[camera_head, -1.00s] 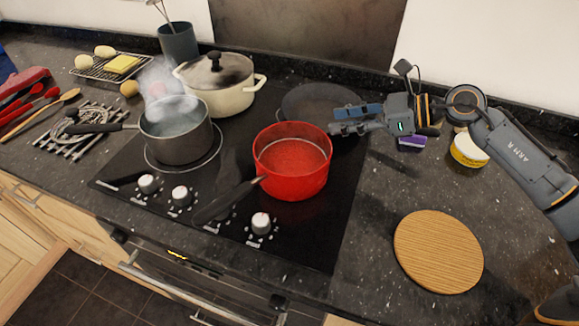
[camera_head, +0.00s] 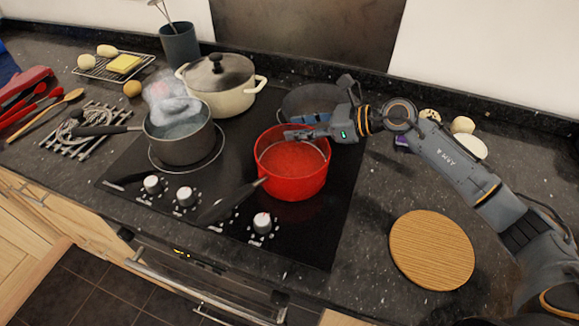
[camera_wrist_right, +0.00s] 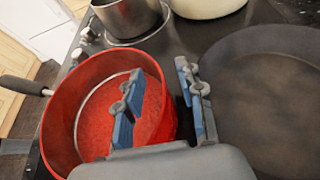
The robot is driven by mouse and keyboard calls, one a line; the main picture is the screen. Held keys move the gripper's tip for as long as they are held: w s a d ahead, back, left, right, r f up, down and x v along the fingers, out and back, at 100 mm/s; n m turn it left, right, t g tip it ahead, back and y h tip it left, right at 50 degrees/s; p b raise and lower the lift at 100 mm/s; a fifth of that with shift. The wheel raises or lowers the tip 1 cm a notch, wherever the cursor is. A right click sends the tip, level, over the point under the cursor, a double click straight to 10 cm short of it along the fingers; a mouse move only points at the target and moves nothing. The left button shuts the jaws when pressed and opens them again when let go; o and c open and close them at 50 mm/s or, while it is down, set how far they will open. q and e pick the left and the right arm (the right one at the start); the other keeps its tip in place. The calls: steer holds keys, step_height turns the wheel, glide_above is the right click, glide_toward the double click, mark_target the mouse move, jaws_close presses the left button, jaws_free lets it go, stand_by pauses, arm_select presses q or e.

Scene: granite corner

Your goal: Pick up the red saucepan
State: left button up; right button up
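The red saucepan (camera_head: 291,179) stands upright on the black hob, with red contents inside and its dark handle pointing to the lower left. It also shows in the right wrist view (camera_wrist_right: 62,125). My right gripper (camera_head: 297,133) is over the saucepan's right and far rim. In the right wrist view my right gripper (camera_wrist_right: 158,75) is open, with one blue-padded finger over the inside and the other outside the rim. The pan's wall runs between the fingers; I cannot tell whether they touch it. My left gripper is not in view.
A steaming grey pot (camera_head: 180,143) stands left of the saucepan. A lidded cream pot (camera_head: 232,101) is behind. A dark frying pan (camera_wrist_right: 265,90) sits close beside the outer finger. A round wooden board (camera_head: 432,250) lies on the counter at right.

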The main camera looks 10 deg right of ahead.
jaws_close()
steer(key=shift+r, duration=0.15)
steer(key=shift+r, duration=0.1)
